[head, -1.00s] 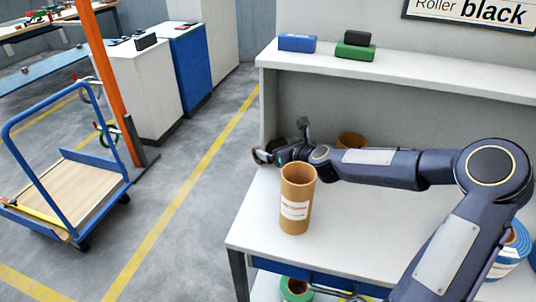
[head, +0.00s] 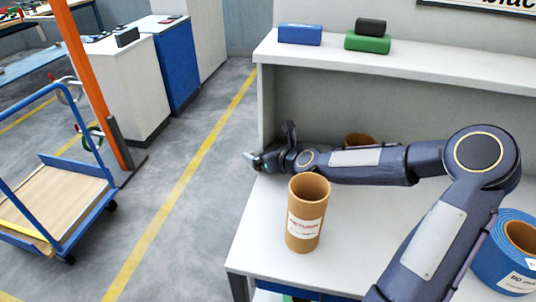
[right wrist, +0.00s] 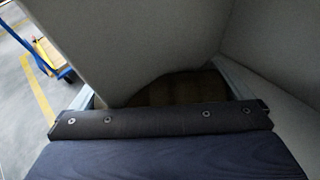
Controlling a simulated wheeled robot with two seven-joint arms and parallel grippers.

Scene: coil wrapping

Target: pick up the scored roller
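A brown cardboard roller (head: 306,228) with a white and red label stands upright on the white table, in front of my right forearm in the head view. A second brown roller (head: 359,140) shows only its top behind that forearm. I cannot make out score marks on either. My right gripper (head: 254,161) is at the table's left end by the shelf's side panel, partly hidden by its wrist. In the right wrist view its fingers (right wrist: 165,90) are wide apart, with a dark brownish surface between them, too shaded to identify. My left gripper is out of view.
A blue roll (head: 492,262) lies at the table's right, beside my right arm. A blue box (head: 300,34) and a green box (head: 368,43) with a black one on top sit on the upper shelf (head: 420,68). A blue trolley (head: 40,205) stands on the floor at left.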

